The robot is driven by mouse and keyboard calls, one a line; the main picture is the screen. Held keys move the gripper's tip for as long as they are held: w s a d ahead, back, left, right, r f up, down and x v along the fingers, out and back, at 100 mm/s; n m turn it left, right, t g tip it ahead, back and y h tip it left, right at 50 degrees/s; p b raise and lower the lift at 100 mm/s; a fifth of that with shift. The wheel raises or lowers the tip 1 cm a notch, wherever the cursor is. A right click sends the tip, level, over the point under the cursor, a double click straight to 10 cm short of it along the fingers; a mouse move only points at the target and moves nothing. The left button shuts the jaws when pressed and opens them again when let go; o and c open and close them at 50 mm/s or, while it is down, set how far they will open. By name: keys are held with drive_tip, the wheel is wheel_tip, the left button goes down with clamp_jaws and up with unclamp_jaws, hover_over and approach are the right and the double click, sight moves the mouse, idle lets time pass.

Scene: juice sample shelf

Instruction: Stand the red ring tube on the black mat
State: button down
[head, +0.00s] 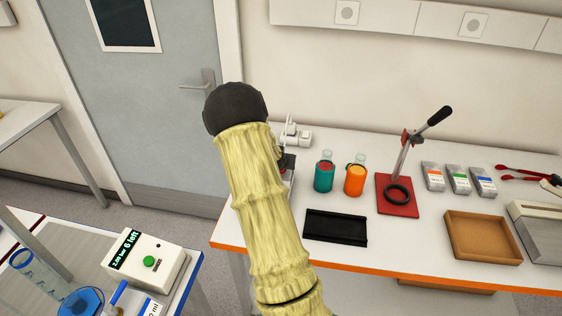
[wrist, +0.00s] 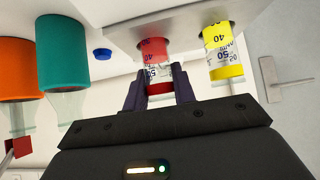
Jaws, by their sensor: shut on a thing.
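The red ring tube (wrist: 154,52) is in the wrist view, which looks upside down. It has red bands at both ends of its visible part and a printed scale between them. One end sits at an opening in a white holder (wrist: 125,12). My gripper (wrist: 157,80) has its two dark fingers on either side of the tube and is shut on it. In the head view my arm hides the tube and most of the gripper. The black mat (head: 335,228) lies empty near the table's front edge, right of my arm.
A yellow ring tube (wrist: 222,50) stands close beside the red one. Teal (head: 324,177) and orange (head: 355,180) bottles stand behind the mat. A red-based press (head: 397,195) and a brown tray (head: 482,237) are to its right.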

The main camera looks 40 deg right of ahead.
drive_tip(key=shift+r+p, duration=0.3)
drive_tip(key=shift+r, duration=0.35)
idle(0.5)
drive_tip(key=shift+r+p, duration=1.6)
drive_tip(key=shift+r, duration=1.05)
